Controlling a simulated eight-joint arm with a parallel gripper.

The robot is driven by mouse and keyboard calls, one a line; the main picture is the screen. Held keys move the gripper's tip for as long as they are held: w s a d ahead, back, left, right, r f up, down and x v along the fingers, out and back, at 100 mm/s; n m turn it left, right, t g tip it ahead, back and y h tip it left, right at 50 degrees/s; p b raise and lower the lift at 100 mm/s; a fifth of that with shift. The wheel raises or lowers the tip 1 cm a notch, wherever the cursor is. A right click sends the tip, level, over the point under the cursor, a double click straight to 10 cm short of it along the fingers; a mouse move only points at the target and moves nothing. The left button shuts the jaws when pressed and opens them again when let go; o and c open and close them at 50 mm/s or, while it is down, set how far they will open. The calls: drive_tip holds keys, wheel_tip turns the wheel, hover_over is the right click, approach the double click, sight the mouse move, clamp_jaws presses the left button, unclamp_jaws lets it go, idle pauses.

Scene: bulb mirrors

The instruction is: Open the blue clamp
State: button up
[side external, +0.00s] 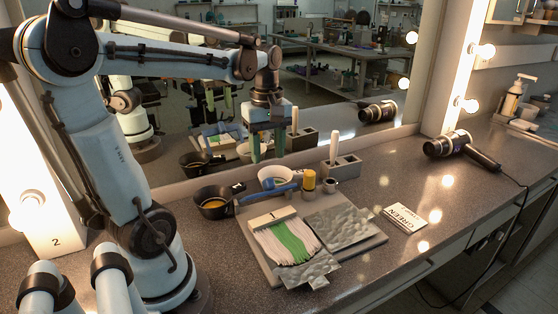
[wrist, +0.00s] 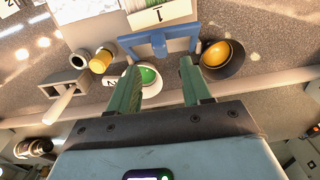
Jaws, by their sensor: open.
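The blue clamp (side external: 268,192) lies across the back edge of the grey board (side external: 254,236), behind a swatch of white and green strands (side external: 285,240). In the wrist view the clamp (wrist: 158,45) is a blue bar with a wider piece at its middle. I cannot tell whether the clamp is open or shut. My gripper (side external: 267,155) points down above and behind the clamp, close to the mirror, apart from it. Its green fingers (wrist: 160,66) are spread and empty, with the clamp beyond their tips in the wrist view.
Near the clamp stand a black bowl with yellow contents (side external: 212,205), a white bowl with green contents (side external: 275,176), a yellow-capped jar (side external: 309,181) and a grey block (side external: 342,170) with a white handle. Foil (side external: 343,226) covers the board's right. The mirror (side external: 350,105) stands behind.

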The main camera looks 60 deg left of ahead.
sight(266, 188)
drive_tip(key=shift+f, duration=3.35)
clamp_jaws()
